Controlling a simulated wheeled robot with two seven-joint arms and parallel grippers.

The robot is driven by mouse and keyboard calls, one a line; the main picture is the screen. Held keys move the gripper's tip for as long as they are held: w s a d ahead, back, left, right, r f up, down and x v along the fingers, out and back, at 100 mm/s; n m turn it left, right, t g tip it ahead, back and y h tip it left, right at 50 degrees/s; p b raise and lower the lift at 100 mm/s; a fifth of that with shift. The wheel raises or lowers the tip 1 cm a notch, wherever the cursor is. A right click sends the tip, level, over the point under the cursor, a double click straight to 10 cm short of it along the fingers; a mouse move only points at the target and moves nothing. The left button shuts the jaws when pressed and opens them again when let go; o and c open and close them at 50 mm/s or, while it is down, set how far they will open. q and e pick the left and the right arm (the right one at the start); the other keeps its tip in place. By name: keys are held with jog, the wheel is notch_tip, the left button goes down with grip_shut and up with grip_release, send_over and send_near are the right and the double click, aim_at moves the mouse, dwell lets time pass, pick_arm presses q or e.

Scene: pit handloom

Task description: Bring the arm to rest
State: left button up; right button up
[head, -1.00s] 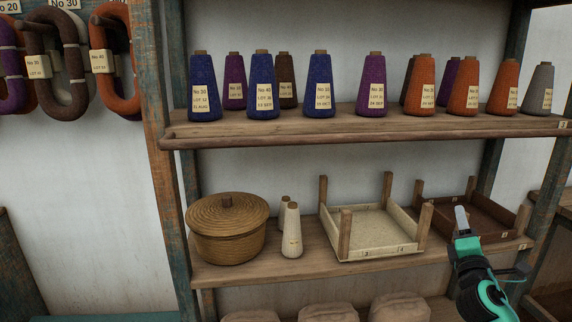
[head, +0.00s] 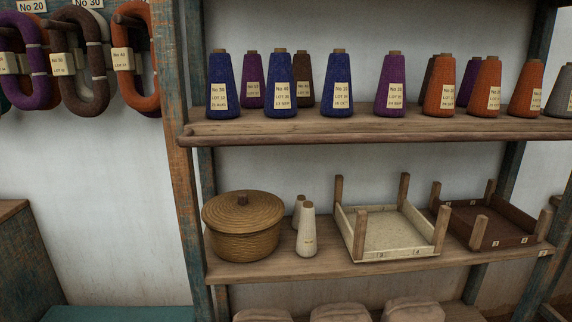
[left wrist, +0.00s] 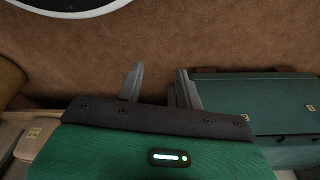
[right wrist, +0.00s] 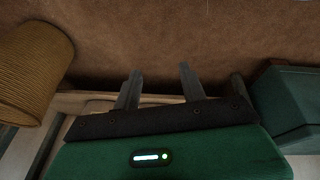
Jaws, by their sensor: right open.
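Neither arm shows in the head view. My left gripper (left wrist: 158,72) shows in the left wrist view with its two grey fingers apart and nothing between them. My right gripper (right wrist: 160,70) shows in the right wrist view, open and empty. Both grippers are seen against a brown surface, and neither is touching anything that I can make out. How each arm is folded is hidden from these views.
The head view faces a rack with yarn cones (head: 337,85) on its upper shelf. Its lower shelf holds a lidded basket (head: 243,228), white cones (head: 306,232), a pale tray (head: 350,243) and a brown tray (head: 505,243). Green boxes (left wrist: 285,100) (right wrist: 292,100) stand right in both wrist views.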

pick_arm(q)
jog(key=s+a+f+p, duration=0.2)
jog(key=s+f+p, duration=0.55)
jog(key=f, duration=0.35)
pick_arm(e)
jog(key=s+a+f+g, duration=0.1)
jog(key=s+f+g, duration=0.1)
jog(key=s+f, duration=1)
pick_arm(q)
jog(key=s+a+f+p, duration=0.1)
jog(key=s+f+p, duration=0.1)
jog(key=s, duration=0.4)
jog(key=s+a+f+g+p, duration=0.1)
jog(key=s+a+f+p, duration=0.1)
jog(key=s+p, duration=0.2)
jog(key=s, duration=0.2)
jog(key=shift+s+a+y, duration=0.3)
pick_arm(e)
jog(key=s+d+f, duration=0.1)
jog(key=s+f, duration=0.1)
jog(key=s, duration=0.4)
jog(key=s+d+f, duration=0.2)
jog(key=s, duration=0.5)
jog(key=shift+d+f+m, duration=0.3)
jog(key=shift+f, duration=0.1)
